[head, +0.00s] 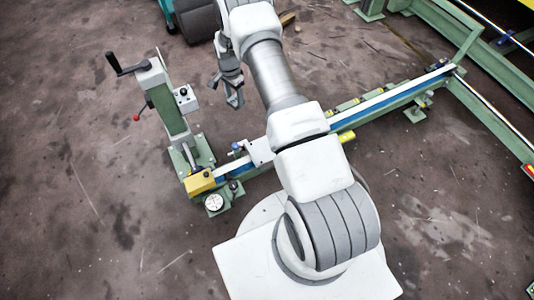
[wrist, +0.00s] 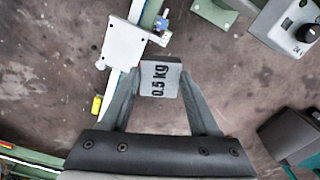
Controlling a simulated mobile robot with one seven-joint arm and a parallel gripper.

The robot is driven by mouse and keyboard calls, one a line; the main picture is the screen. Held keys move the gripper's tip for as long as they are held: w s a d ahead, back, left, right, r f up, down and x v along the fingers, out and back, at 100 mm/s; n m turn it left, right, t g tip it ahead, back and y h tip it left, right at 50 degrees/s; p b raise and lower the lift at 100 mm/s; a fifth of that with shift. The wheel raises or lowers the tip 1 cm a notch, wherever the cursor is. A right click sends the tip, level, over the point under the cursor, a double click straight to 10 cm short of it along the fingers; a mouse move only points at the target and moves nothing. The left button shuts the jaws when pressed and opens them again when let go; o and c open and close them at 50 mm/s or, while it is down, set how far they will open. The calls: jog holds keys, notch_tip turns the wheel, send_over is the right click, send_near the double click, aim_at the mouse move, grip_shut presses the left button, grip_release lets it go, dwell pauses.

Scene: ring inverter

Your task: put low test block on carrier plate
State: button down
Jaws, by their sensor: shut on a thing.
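My gripper (wrist: 160,72) is shut on a grey test block (wrist: 160,84) marked "0.5 kg", held between the fingertips in the wrist view. In the head view my gripper (head: 234,97) hangs left of my arm, above open floor; the block cannot be made out there. The carrier plate (head: 261,151), a pale plate with a blue knob at its left, sits on the long rail below and right of my gripper.
A green crank post (head: 168,105) with a black handle stands left of my gripper. A yellow block (head: 200,183) and a round dial (head: 214,202) sit at the rail's left end. The rail (head: 390,98) runs right to a green frame. A dark bin (head: 196,20) stands behind.

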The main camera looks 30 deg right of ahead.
notch_tip(320, 180, down, 13)
jog(key=d+m+b, duration=0.2)
jog(key=m+b, duration=0.1)
jog(key=m, duration=0.1)
jog(key=b, duration=0.1)
send_near(264, 151)
jog(key=shift+w+d+f, duration=0.2)
jog(key=shift+d+f, duration=0.25)
jog(key=shift+w+d+f, duration=0.2)
jog(key=shift+d+f, duration=0.2)
jog(key=shift+d, duration=0.05)
jog(key=shift+f+b, duration=1)
jog(key=shift+f, duration=1)
jog(key=shift+f, duration=0.2)
jog(key=shift+c, duration=0.6)
grip_release()
jog(key=shift+r, duration=0.1)
